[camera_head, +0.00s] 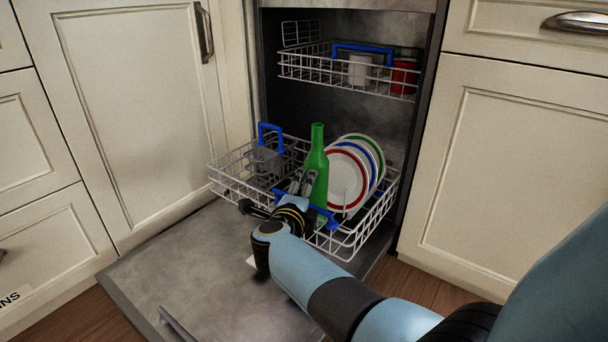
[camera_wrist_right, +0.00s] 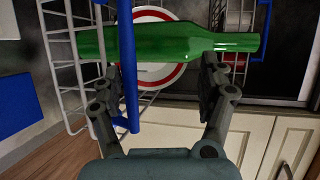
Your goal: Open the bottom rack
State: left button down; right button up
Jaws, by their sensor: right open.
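The bottom rack (camera_head: 346,243) is a white wire basket that stands out of the dishwasher, above the lowered door. Its blue front handle (camera_head: 326,214) is partly hidden by my right gripper. My right gripper (camera_head: 303,183) is open at the front of the rack, by the handle. In the right wrist view, the blue handle bar (camera_wrist_right: 130,85) runs between the open fingers (camera_wrist_right: 160,80), closer to the left finger. I cannot tell whether it touches that finger. My left gripper is not in view.
A green bottle (camera_head: 317,165) stands in the rack just behind my right gripper, with several plates (camera_head: 347,178) beside it. A blue-handled cutlery basket (camera_head: 268,160) is at the rack's left. The upper rack (camera_head: 300,68) holds cups. The lowered door (camera_head: 185,262) has bare room at left.

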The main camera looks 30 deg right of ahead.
jog(key=o, duration=0.5)
jog(key=r, duration=0.5)
jog(key=shift+w+d, duration=0.2)
jog(key=shift+w, duration=0.2)
jog(key=shift+s+r, duration=0.15)
jog(key=shift+r, duration=0.65)
jog(key=c, duration=0.7)
jog(key=shift+s+r, duration=0.1)
jog(key=shift+r, duration=0.05)
jog(key=shift+f, duration=0.2)
